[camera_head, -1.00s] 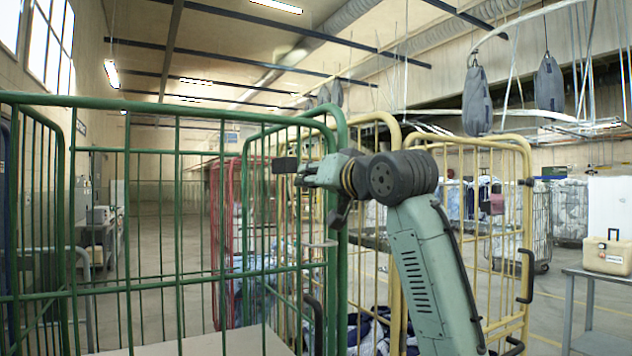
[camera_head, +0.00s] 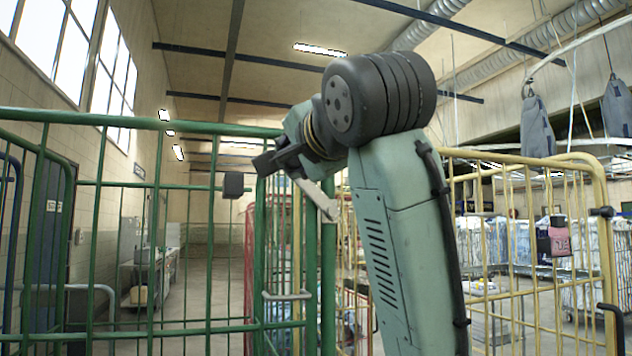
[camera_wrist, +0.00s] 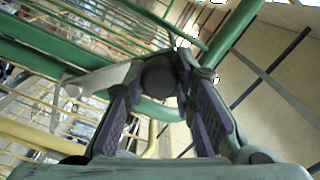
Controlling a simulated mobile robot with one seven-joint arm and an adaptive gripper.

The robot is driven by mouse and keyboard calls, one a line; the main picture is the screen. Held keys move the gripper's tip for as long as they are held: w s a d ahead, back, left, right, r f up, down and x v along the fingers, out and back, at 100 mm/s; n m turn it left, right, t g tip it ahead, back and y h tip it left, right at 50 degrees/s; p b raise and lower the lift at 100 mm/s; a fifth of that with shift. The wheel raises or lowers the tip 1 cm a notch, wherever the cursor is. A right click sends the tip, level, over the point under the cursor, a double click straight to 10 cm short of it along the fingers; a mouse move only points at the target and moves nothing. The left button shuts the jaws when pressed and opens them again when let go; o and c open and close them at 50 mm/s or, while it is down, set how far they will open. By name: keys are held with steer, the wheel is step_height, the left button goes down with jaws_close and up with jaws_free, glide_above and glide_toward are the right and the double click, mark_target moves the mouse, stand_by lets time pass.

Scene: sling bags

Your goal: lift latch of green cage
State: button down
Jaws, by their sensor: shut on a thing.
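The green cage (camera_head: 88,188) stands in front of me, its corner post right of the picture's middle. Its latch (camera_head: 318,199) is a flat grey bar, slanting up and left from the post towards my gripper (camera_head: 276,160). The wrist view shows the latch (camera_wrist: 98,80) running from a pivot at the left to a round black knob (camera_wrist: 158,76). The knob sits between the two dark ribbed fingers of my gripper (camera_wrist: 162,92), which are shut on it. In the head view my gripper hides the knob.
A yellow cage (camera_head: 530,162) stands close on the right, behind my arm. A red cage (camera_head: 250,265) is behind the green one. Grey bags (camera_head: 538,127) hang at the upper right. Open floor (camera_head: 205,280) lies beyond the green bars.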

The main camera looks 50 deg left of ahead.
steer(key=w+d+r+m+p, duration=0.1)
steer(key=w+d+r+m, duration=0.2)
steer(key=w+m, duration=0.4)
steer(key=shift+m, duration=1.2)
steer(key=shift+w, duration=0.1)
steer(key=c, duration=1.4)
jaws_free()
steer(key=shift+o, duration=0.4)
